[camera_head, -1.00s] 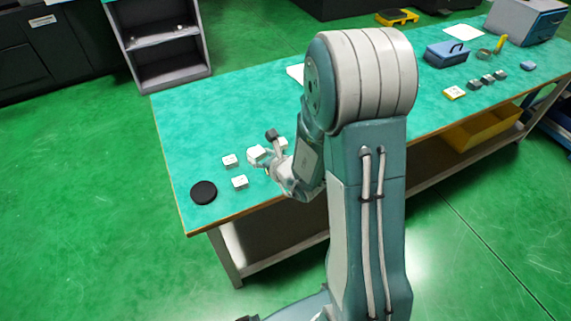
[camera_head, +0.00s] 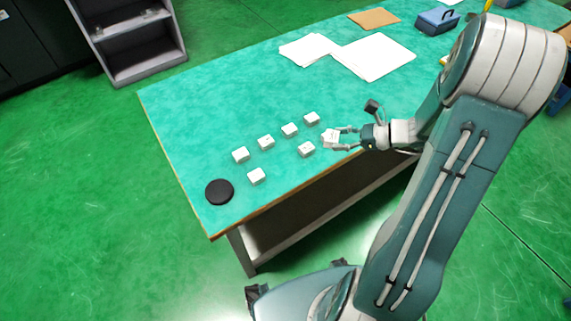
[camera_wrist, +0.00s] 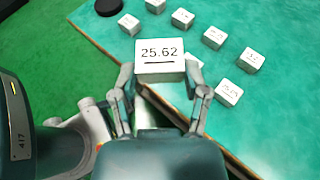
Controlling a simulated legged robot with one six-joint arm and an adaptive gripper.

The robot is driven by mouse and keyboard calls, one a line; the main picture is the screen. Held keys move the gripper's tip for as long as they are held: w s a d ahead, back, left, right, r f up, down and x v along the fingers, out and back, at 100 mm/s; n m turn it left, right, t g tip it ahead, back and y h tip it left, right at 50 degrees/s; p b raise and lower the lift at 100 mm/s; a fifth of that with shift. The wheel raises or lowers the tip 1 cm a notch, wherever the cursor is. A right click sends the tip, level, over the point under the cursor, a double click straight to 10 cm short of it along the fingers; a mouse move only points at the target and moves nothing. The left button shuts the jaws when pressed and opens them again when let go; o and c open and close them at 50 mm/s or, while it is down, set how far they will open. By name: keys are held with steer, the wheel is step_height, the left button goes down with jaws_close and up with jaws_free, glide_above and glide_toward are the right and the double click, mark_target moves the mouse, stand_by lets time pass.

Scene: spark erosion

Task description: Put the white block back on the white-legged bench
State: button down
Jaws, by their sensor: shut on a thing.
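My gripper (camera_head: 337,140) is shut on a white block (camera_head: 329,136) near the bench's front edge in the head view. In the wrist view, my gripper (camera_wrist: 159,77) has a finger on each side of this white block (camera_wrist: 160,56), whose face reads "25.62".
Several similar white blocks stand on the bench left of my gripper, one close by (camera_head: 306,149), one nearer the front left (camera_head: 257,175). A black disc (camera_head: 219,192) lies at the left corner. White papers (camera_head: 372,56) lie farther back; green bench surface between is clear.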

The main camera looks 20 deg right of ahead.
steer(key=a, duration=0.1)
steer(key=a+f, duration=0.1)
steer(key=shift+s+a+n+g, duration=0.2)
steer(key=shift+a+n+g, duration=0.1)
steer(key=shift+n+g, duration=0.1)
steer(key=w+a+f, duration=0.2)
steer(key=a, duration=0.1)
steer(key=w+a+f, duration=0.2)
steer(key=a+f, duration=0.1)
steer(key=w+a+f, duration=0.1)
steer(key=a+f, duration=0.2)
steer(key=shift+w+a+f, duration=0.1)
steer(key=shift+w+f, duration=0.05)
steer(key=shift+w, duration=0.25)
steer(key=shift+w+f, duration=0.15)
steer(key=shift+f, duration=1.75)
steer(key=shift+a+f, duration=0.1)
steer(key=shift+c, duration=0.4)
jaws_free()
